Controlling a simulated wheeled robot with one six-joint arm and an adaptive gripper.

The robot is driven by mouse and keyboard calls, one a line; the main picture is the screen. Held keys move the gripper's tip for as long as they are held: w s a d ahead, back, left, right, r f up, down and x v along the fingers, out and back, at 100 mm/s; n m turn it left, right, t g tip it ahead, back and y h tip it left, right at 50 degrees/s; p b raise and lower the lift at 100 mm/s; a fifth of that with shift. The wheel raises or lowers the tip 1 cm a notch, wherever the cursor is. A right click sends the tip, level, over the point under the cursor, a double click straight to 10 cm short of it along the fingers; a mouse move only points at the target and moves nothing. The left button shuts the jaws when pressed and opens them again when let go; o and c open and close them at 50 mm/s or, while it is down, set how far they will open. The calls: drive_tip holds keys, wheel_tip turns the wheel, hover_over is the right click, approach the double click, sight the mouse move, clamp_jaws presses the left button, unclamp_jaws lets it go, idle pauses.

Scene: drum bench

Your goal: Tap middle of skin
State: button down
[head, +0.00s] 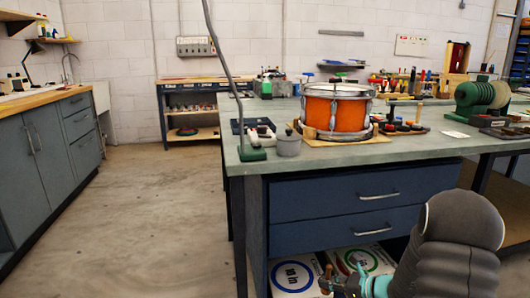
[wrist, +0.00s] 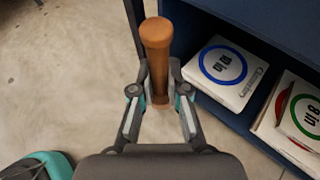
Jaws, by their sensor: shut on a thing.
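An orange drum (head: 337,115) with metal hoops and lugs stands on a wooden board on the bench in the head view. Its pale skin (head: 338,89) faces up and shows as a thin ellipse. My gripper (wrist: 160,98) is shut on a brown wooden stick (wrist: 157,52) with a rounded end in the wrist view. The stick's lower part is hidden between the fingers. In the head view my gripper (head: 347,285) is at the bottom edge, low in front of the bench and well below the drum, partly cut off.
The bench (head: 290,172) has blue drawers and an open shelf with boxed drum heads (wrist: 222,72). A grey pot (head: 288,145) and a thin pole on a green base (head: 252,153) stand left of the drum. Floor at left is clear.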

drive_tip(key=s+a+f, duration=0.3)
drive_tip(key=f, duration=0.3)
drive_tip(key=shift+a+f, duration=0.2)
drive_tip(key=shift+f, duration=0.05)
idle(0.7)
